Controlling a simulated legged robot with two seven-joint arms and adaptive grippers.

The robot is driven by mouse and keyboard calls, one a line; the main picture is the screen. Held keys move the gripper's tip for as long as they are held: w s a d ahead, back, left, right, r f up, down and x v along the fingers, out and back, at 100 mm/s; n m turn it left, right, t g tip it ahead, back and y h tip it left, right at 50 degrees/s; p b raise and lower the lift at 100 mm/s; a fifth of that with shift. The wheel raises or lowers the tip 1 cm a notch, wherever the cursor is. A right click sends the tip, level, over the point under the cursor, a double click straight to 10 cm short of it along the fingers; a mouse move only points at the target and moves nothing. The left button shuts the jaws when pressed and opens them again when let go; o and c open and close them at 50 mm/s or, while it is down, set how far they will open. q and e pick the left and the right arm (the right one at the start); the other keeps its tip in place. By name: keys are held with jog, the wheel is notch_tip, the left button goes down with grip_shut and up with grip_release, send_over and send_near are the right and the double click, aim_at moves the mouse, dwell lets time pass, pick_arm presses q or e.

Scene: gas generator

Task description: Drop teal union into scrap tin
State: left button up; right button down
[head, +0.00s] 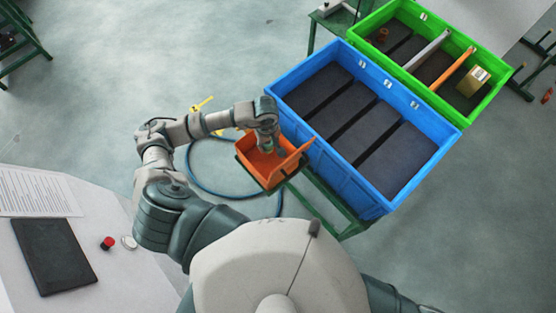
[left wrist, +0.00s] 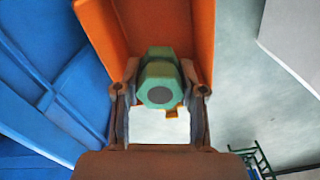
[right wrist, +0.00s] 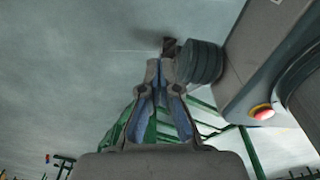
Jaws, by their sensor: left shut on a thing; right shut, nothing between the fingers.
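The teal union (left wrist: 160,78) is a hex-shaped fitting between the fingers of my left gripper (left wrist: 160,95), which is shut on it. In the head view the left gripper (head: 267,147) points down over an orange open-topped bin (head: 263,176). The bin's orange wall (left wrist: 203,40) shows behind the union in the left wrist view. No label tells whether this bin is the scrap tin. The union's height above the bin floor is hard to judge. My right gripper (right wrist: 161,64) is shut and empty, its fingertips together; it is out of the head view.
A blue crate (head: 365,190) with dark panels stands right of the orange bin, and a green crate (head: 495,100) with a gold box (head: 473,82) lies beyond it. A blue hose (head: 192,168) loops on the floor. A pale table (head: 110,270) is at lower left.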

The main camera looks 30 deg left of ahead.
pick_arm(q)
jog(key=shift+s+a+f, duration=0.1)
jog(key=shift+a+f, duration=0.55)
jog(key=shift+a, duration=0.1)
jog(key=shift+a+f, duration=0.1)
jog(key=shift+a, duration=0.55)
jog(key=o, duration=0.9)
jog(key=shift+a, duration=0.15)
jog(key=o, duration=0.4)
jog(key=shift+d, duration=0.2)
jog(key=shift+d+r, duration=0.15)
jog(key=shift+d, duration=0.4)
jog(key=shift+d+r, duration=0.15)
jog(key=shift+d, duration=0.4)
jog(key=shift+r, duration=0.35)
notch_tip(320, 180, up, 11)
jog(key=shift+f, duration=0.1)
jog(key=shift+d, duration=0.35)
pick_arm(e)
jog(key=shift+a+f, duration=0.15)
jog(key=shift+a, duration=0.4)
